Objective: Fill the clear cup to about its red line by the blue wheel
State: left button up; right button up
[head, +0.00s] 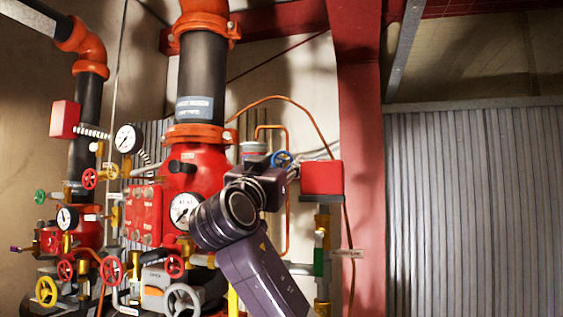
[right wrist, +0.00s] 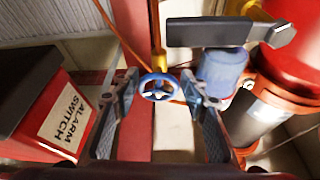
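The blue wheel (right wrist: 160,87) shows in the right wrist view between the fingers of my right gripper (right wrist: 160,80). The fingers are open on both sides of it; I see no clear contact. In the head view the blue wheel (head: 281,159) shows just above my right gripper (head: 280,174), whose fingers are partly hidden by its own wrist. A bluish-grey cylinder (right wrist: 220,72) stands beside the wheel, also in the head view (head: 253,148). I cannot tell whether it is the clear cup. No red line is readable. My left gripper is not in view.
A red alarm switch box (head: 321,177) is close right of my right gripper; it also fills the left of the wrist view (right wrist: 50,115). The large red riser valve (head: 195,165) with gauges and several wheels is at left. A red column (head: 362,200) stands behind.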

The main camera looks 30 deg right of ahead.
jog(key=shift+s, duration=0.1)
jog(key=c, duration=0.7)
jog(key=shift+m+g+h+b, duration=0.3)
jog(key=shift+m+b, duration=0.5)
jog(key=shift+b, duration=0.1)
jog(key=shift+r, duration=0.1)
jog(key=o, duration=0.9)
jog(key=shift+a, duration=0.1)
jog(key=v, duration=1.2)
